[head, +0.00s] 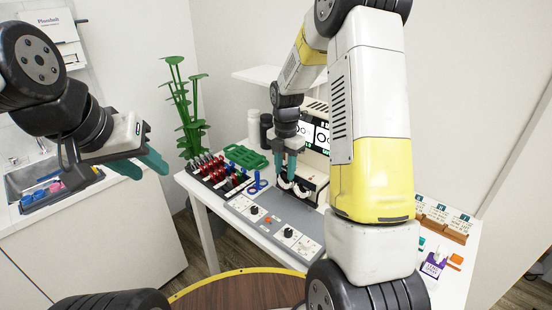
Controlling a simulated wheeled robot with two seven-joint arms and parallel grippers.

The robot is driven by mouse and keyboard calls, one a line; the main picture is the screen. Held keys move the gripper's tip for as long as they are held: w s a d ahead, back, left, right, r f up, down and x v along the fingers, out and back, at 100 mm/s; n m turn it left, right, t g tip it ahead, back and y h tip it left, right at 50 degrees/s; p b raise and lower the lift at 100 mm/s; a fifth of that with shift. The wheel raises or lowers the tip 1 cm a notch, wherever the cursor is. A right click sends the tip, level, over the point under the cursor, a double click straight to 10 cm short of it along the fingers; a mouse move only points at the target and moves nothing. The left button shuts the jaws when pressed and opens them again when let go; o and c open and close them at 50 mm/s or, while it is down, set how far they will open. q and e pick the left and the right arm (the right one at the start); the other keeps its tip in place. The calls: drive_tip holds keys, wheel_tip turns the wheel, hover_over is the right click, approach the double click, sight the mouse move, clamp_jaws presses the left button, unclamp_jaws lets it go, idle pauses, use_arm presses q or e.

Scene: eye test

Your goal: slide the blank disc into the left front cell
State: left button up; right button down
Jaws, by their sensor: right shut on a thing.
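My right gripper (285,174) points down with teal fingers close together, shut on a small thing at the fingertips. It is most likely the blank disc, but the fingers hide it and I cannot make out its face. Just below is the holder with pale round cells (302,190), in front of the white test device (317,165). The fingertips are at the left one of these cells; I cannot tell whether the disc touches it. My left gripper (141,164) is at the far left, away from the table, with its teal fingers apart and empty.
A dark rack (207,184) holds several red and blue handled pieces. A green tray (247,157), a blue ring (257,182) and a grey panel with knobs (270,226) are close by. Dark and white bottles stand behind. My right arm hides much of the table's right side.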

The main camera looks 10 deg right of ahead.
drive_tip(key=shift+f, duration=0.8)
drive_tip(key=c, duration=0.9)
unclamp_jaws()
wheel_tip(320, 180, up, 7)
drive_tip(key=shift+r, duration=0.4)
